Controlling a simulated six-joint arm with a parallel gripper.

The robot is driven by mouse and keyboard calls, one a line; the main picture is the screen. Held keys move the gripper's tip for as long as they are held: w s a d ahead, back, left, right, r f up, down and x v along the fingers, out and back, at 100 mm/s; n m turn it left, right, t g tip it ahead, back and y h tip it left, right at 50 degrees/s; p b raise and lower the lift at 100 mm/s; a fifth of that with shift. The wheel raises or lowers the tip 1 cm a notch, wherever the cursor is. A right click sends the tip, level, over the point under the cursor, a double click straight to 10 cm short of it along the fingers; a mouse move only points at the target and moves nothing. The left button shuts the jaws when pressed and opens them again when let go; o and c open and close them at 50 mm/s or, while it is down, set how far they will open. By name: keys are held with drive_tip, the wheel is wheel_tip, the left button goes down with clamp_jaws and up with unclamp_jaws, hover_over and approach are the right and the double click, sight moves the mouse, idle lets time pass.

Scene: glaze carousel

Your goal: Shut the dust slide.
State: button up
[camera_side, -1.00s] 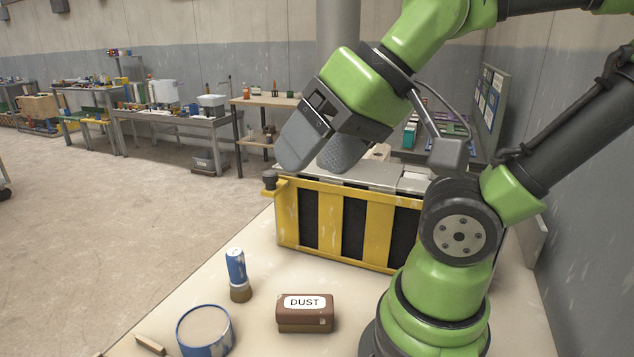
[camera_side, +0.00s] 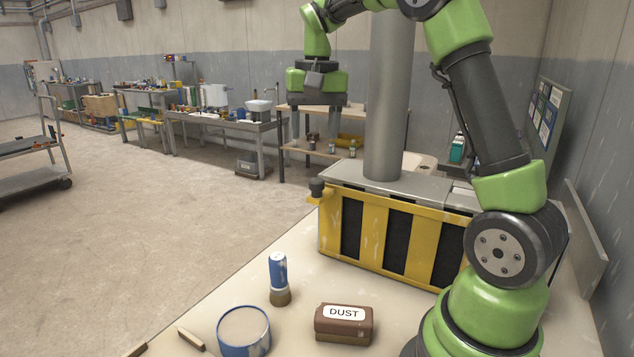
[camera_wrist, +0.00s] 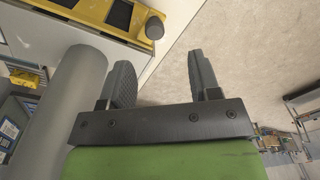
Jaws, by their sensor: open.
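A yellow slatted slide (camera_side: 371,237) with dark slots runs along the front of a grey-topped box. A dark round knob (camera_side: 316,187) stands at its left end. The slide's end (camera_wrist: 140,18) and the knob (camera_wrist: 154,28) also show at the top of the wrist view. A brown block labelled DUST (camera_side: 343,325) lies on the table in front of the box. My gripper (camera_side: 317,128) is open and empty, raised beyond the box with its fingers pointing down. In the wrist view, the fingers (camera_wrist: 160,70) are apart, with the knob beyond their tips.
A blue-rimmed round tub (camera_side: 244,330) and a blue-and-brown upright bottle (camera_side: 279,278) stand on the table (camera_side: 290,305) at the front. Shelves and benches line the back wall.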

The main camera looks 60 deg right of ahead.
sight(317, 179)
drive_tip(key=shift+w+d+f+m+g, duration=0.15)
drive_tip(key=shift+w+d+f+m, duration=0.05)
drive_tip(key=shift+d+f, duration=0.25)
drive_tip(key=shift+w+d+f+m+g, duration=0.2)
drive_tip(key=shift+d+f, duration=0.15)
drive_tip(key=shift+d, duration=0.2)
drive_tip(key=shift+d+f, duration=0.1)
drive_tip(key=shift+f, duration=0.2)
wheel_tip(317, 179, down, 9)
drive_tip(key=shift+f, duration=0.2)
